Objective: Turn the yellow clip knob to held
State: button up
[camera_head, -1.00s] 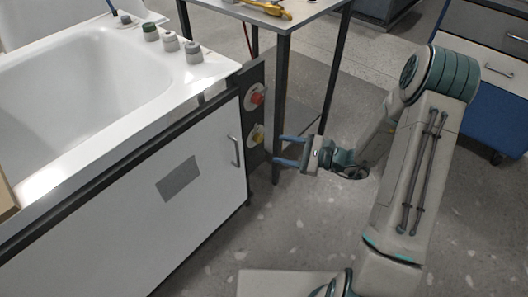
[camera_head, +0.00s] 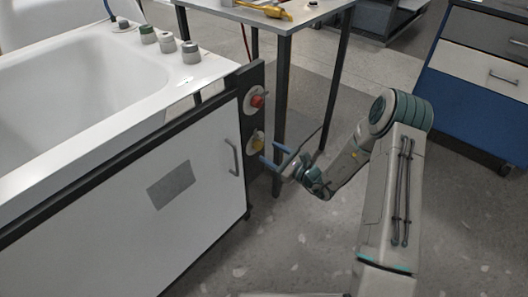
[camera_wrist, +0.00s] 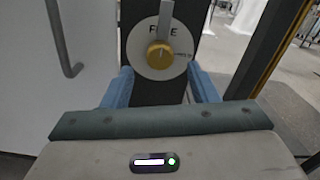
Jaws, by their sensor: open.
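The yellow clip knob (camera_head: 257,141) sits on a round pale plate low on the dark end panel of the bathtub unit. In the wrist view the yellow knob (camera_wrist: 160,54) is ahead, with a pale pointer bar standing straight up and lettering on the plate partly covered by it. My gripper (camera_head: 269,152) is open, its blue fingers pointing at the panel close to the knob. In the wrist view the fingers (camera_wrist: 160,88) stand apart on both sides, below the knob, with nothing between them. I cannot tell whether they touch the panel.
A red knob (camera_head: 256,101) sits above the yellow one on the same panel. A door handle (camera_head: 233,157) is left of it. A table (camera_head: 284,22) with dark legs stands behind, close to my arm. The floor in front is clear.

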aim_at(261, 147)
jog(key=shift+b+x, duration=0.3)
jog(key=shift+x, duration=1.7)
jog(key=c, duration=1)
